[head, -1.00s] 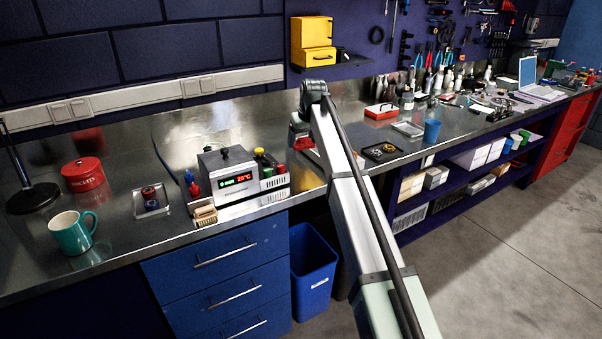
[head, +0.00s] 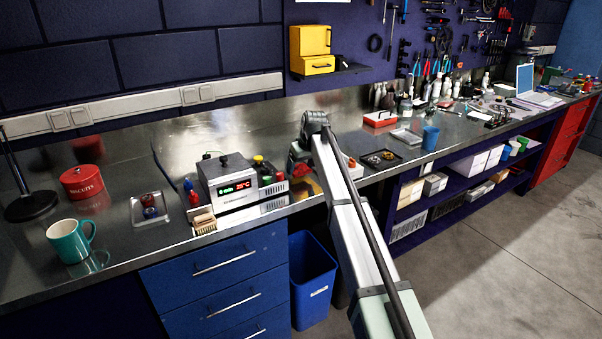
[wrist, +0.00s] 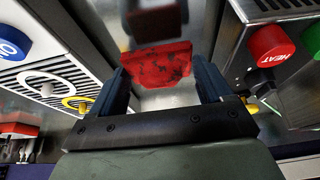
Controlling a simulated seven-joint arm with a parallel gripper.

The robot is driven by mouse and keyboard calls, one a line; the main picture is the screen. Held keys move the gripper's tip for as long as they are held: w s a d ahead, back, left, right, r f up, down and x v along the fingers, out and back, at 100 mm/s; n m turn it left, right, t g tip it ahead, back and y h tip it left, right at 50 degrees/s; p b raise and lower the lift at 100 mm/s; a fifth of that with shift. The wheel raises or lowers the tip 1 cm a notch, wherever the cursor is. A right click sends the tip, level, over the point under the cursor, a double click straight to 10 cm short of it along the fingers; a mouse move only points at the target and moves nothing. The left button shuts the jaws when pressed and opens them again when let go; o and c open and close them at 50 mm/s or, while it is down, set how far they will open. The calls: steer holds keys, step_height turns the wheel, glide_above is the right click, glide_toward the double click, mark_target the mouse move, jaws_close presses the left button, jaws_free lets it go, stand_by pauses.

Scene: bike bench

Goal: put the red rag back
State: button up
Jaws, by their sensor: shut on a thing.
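In the wrist view, the red rag (wrist: 157,66) with dark stains sits between the two fingers of my gripper (wrist: 163,82). My gripper is shut on it. The rag is in front of a shiny steel surface, and a blurred dark red patch above it looks like its reflection. I cannot tell whether the rag touches the bench.
In the wrist view, a unit with a red HEAT knob (wrist: 270,42) stands close on the right. A pale grilled unit (wrist: 50,75) with a blue button stands close on the left. In the head view, the display unit (head: 238,184) is left of my arm; a black tray (head: 382,160) is right.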

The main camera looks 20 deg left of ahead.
mark_target(302, 170)
steer(key=shift+f, duration=1.4)
steer(key=shift+f, duration=0.1)
steer(key=o, duration=1)
steer(key=shift+o, duration=0.2)
steer(key=v, duration=1.2)
